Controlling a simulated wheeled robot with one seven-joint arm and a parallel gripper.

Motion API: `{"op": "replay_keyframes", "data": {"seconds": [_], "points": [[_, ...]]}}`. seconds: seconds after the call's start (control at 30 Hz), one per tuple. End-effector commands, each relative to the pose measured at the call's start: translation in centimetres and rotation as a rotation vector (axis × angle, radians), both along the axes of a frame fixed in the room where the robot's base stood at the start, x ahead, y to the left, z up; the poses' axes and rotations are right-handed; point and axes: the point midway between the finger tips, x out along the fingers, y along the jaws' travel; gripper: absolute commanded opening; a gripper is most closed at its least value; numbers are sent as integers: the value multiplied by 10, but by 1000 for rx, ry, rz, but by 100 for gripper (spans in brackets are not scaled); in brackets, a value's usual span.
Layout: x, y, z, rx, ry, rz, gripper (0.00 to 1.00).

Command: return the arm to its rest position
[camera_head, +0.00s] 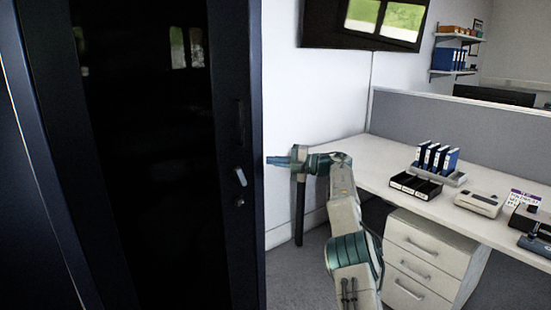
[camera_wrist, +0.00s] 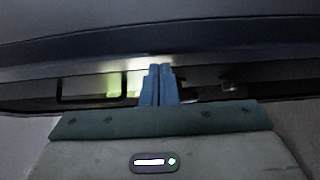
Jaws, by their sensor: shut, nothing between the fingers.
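My gripper (camera_head: 272,161) shows in the head view at the end of my arm, pointing left toward the edge of the dark cabinet (camera_head: 254,120). In the wrist view its two blue fingers (camera_wrist: 159,84) are together, with nothing between them. My arm reaches up from the bottom of the head view and bends left near the desk's left end. The gripper tip is close to the cabinet's edge; I cannot tell whether it touches. A dark surface with a lighter strip fills the upper part of the wrist view.
The white desk (camera_head: 383,160) stands right of my arm, with a black tray (camera_head: 415,186), blue binders (camera_head: 437,158) and a beige device (camera_head: 479,203) on it. A drawer unit (camera_head: 430,255) is below. The cabinet has a handle (camera_head: 239,176). A grey partition (camera_head: 460,130) backs the desk.

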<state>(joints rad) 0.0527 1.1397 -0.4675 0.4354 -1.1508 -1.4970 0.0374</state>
Motion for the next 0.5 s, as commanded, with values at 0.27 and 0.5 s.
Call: {"op": "replay_keyframes", "data": {"seconds": [0.27,0.5], "points": [[11,-16,39,69,-7,-96,0],[28,-81,157,344,35,-461,0]]}}
